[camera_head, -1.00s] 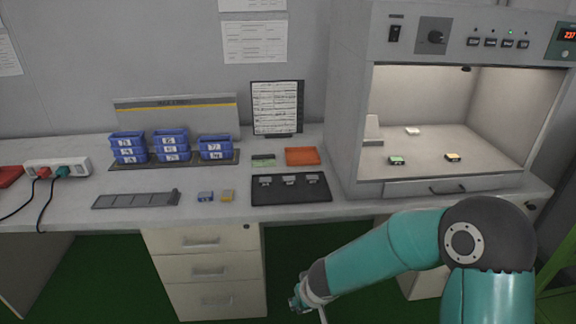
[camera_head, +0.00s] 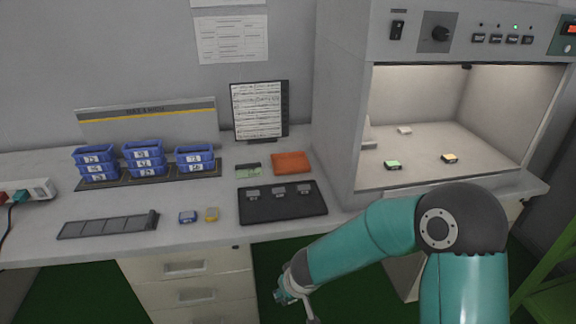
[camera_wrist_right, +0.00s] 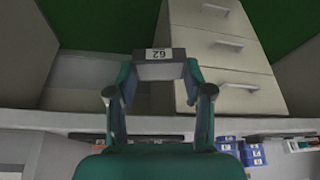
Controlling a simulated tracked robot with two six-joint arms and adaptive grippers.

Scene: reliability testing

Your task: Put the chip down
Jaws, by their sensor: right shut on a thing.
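My right gripper (camera_wrist_right: 158,90) is shut on a grey chip (camera_wrist_right: 162,69) with a white label, seen upside down, that reads 62. The chip sits between the fingertips, clear of any surface in the right wrist view. In the head view my right gripper (camera_head: 284,291) is low in front of the bench, below the worktop level in the picture; the chip cannot be made out there. My left gripper is not in view.
A black fixture (camera_head: 300,212) with grey sockets lies mid-bench, with an orange block (camera_head: 291,163) behind it. A grey slotted strip (camera_head: 108,226) and stacked blue bins (camera_head: 143,158) are at left. The open test chamber (camera_head: 345,100) stands at right. Drawers (camera_head: 185,269) are below.

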